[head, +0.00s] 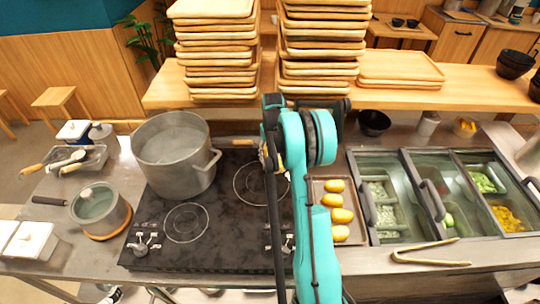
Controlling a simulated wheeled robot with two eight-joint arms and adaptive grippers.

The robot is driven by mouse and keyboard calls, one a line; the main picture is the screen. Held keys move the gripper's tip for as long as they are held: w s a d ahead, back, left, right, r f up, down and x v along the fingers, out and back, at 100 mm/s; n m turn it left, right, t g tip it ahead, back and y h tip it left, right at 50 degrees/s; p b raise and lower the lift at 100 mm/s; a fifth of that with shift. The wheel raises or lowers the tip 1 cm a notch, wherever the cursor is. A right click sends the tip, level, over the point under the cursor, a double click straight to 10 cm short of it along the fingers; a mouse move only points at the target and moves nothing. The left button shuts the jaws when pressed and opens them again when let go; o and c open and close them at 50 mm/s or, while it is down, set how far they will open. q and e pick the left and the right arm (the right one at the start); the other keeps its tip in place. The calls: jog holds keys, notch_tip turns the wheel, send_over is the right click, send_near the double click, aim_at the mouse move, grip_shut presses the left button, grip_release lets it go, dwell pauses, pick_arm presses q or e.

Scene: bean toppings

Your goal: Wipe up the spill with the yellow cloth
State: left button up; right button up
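My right arm, teal and black, rises from the bottom centre of the head view and crosses the black stove (215,262). Its gripper end is mostly hidden behind the arm, near the back of the stove. I cannot tell whether its fingers are open or shut. A small yellow patch shows beside the arm there, too small and covered to say whether it is the yellow cloth. I cannot make out a spill; the arm covers part of the stove and counter. My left gripper is not in view.
A large pot (160,150) stands at the stove's back left, and a small lidded pot (97,208) is left of it. A tray (359,238) of yellow items and glass-lidded bins (404,160) are on the right. Tongs (425,262) lie in front. Stacked wooden trays (215,55) stand behind.

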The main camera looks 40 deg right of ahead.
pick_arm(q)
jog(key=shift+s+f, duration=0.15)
pick_arm(e)
jog(key=shift+s+d+f, duration=0.1)
jog(key=shift+s+d, duration=0.3)
jog(key=shift+d, duration=0.15)
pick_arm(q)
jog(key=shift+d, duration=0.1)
pick_arm(e)
jog(key=shift+w+a, duration=0.15)
jog(key=shift+w+a+b, duration=0.25)
jog(key=shift+a+b, duration=0.1)
jog(key=shift+w+a+f, duration=0.15)
jog(key=shift+w+a, duration=0.2)
jog(key=shift+w, duration=0.15)
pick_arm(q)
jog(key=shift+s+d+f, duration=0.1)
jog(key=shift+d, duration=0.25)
pick_arm(e)
jog(key=shift+w+a, duration=0.45)
jog(key=shift+a, duration=0.15)
